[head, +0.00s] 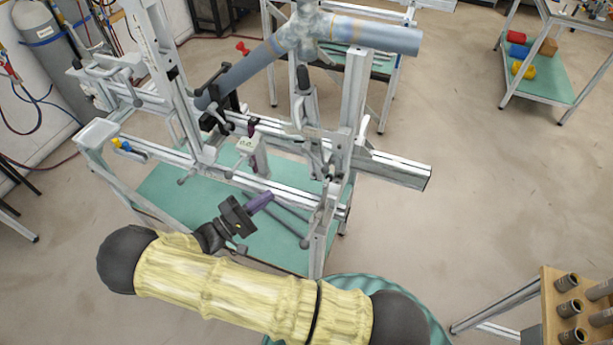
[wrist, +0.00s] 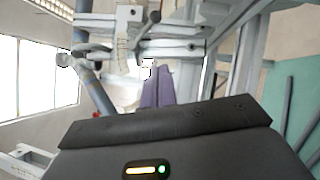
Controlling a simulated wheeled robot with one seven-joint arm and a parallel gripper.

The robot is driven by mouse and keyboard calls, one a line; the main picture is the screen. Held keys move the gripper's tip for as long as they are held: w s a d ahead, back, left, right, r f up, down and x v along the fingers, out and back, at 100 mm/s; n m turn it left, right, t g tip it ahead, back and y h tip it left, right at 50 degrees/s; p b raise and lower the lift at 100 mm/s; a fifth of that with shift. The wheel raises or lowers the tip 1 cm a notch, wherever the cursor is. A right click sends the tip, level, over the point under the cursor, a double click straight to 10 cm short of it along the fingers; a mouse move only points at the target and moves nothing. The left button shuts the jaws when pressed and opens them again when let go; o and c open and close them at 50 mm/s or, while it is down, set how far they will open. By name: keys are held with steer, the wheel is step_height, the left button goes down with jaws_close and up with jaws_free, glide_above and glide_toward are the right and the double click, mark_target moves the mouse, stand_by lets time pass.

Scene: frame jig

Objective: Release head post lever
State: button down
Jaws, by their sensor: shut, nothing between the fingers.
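My gripper (head: 264,198), with purple fingers, is shut and empty. It is in front of the metal frame jig (head: 285,188), below its lower rail and apart from it. In the wrist view the purple fingers (wrist: 158,90) point at the jig; a dark-ended lever (wrist: 151,24) shows beyond them on a rail. The jig carries several levers and clamps, including a black-handled clamp (head: 304,82) by the right upright and a dark lever (head: 212,76) by the tall left post (head: 160,70). I cannot tell which is the head post lever or its position.
A blue-grey tube assembly (head: 375,36) lies across the jig's top. The square rail end (head: 405,170) sticks out to the right. A green lower shelf (head: 160,190) lies under the jig. A wooden rack with tubes (head: 570,300) stands lower right.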

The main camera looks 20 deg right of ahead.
steer(key=shift+d, duration=0.1)
steer(key=s+d+p+x, duration=0.1)
steer(key=s+p+x, duration=0.1)
steer(key=p+x, duration=0.5)
steer(key=x, duration=0.5)
steer(key=shift+s+d+r+p, duration=0.25)
steer(key=shift+d+r+p, duration=0.05)
steer(key=shift+r, duration=0.05)
steer(key=n+t, duration=0.1)
steer(key=d+r+n+t+b, duration=0.1)
steer(key=n, duration=0.1)
steer(key=s+n+t+h, duration=0.1)
steer(key=n, duration=0.1)
steer(key=shift+s+d+r+b, duration=0.1)
steer(key=shift+d+r+b, duration=0.15)
steer(key=shift+d+b, duration=0.05)
steer(key=shift+f, duration=0.1)
